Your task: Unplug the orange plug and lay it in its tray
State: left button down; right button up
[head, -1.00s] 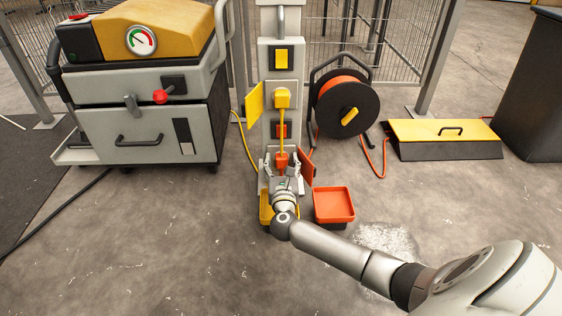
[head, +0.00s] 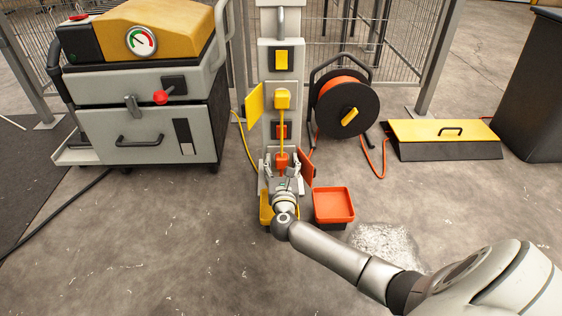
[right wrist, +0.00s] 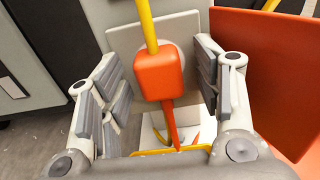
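The orange plug (right wrist: 158,76) sits against the pale socket plate (right wrist: 192,28) low on the post, and its orange cord hangs below it. In the head view the orange plug (head: 281,160) shows above my right gripper (head: 282,168). In the right wrist view my right gripper (right wrist: 160,85) is open, with its fingers on both sides of the plug and visible gaps to it. The orange tray (head: 333,205) stands empty on the floor, right of the post. My left gripper is not in view.
A yellow cord (right wrist: 149,28) runs down in front of the plug from the yellow plug (head: 282,98) above. The open orange flap (right wrist: 265,75) stands close to the right finger. A yellow tray (head: 265,212) lies left of the orange one, partly behind my wrist.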

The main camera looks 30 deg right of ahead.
aim_at(282, 165)
grip_shut()
jog(key=shift+p+v, duration=1.1)
jog(key=shift+v, duration=1.9)
jog(key=s+p, duration=0.1)
jog(key=s+a+r+p, duration=0.1)
jog(key=s+a+r, duration=0.1)
jog(key=shift+s+p, duration=0.2)
jog(key=shift+p, duration=0.2)
